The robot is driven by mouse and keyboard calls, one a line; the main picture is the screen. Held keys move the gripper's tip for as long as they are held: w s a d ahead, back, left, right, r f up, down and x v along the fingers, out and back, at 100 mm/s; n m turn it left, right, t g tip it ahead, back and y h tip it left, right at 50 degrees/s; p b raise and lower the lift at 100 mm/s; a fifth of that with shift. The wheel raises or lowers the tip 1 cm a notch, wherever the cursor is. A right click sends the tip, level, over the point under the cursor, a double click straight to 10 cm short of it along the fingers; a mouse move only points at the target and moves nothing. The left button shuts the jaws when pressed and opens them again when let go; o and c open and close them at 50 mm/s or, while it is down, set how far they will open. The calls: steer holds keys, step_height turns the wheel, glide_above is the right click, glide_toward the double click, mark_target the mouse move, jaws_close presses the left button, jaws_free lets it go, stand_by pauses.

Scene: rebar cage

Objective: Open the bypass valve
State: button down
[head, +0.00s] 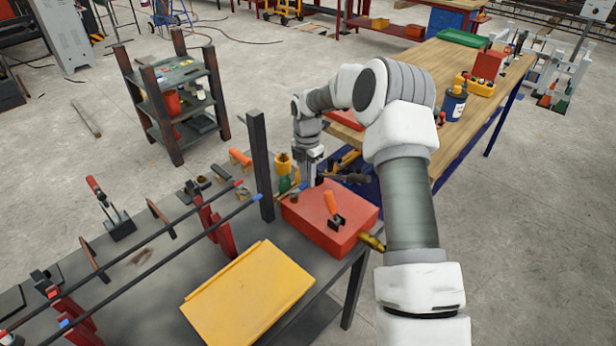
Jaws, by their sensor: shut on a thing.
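A red box (322,226) lies on the dark bench. On its top is an upright orange lever (330,202) with a black base, which looks like a valve handle. A brass fitting (371,242) sticks out of the box's right side. My gripper (309,183) points down at the back edge of the box, behind and left of the orange lever and apart from it. It is shut on a small part there. The fingertips are small and partly hidden, so I cannot tell exactly what this part is. No label shows which part is the bypass valve.
A dark upright post (260,165) stands just left of my gripper. A yellow plate (249,299) lies in front of the box. Long dark bars on red clamps (216,220) run across the bench's left. A wooden-topped table (487,72) stands behind at right.

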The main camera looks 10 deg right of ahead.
steer(key=shift+r, duration=0.1)
steer(key=c, duration=0.8)
jaws_free()
steer(key=shift+o, duration=0.2)
step_height(320, 180, up, 17)
steer(key=shift+r+p, duration=0.15)
steer(key=shift+p, duration=0.2)
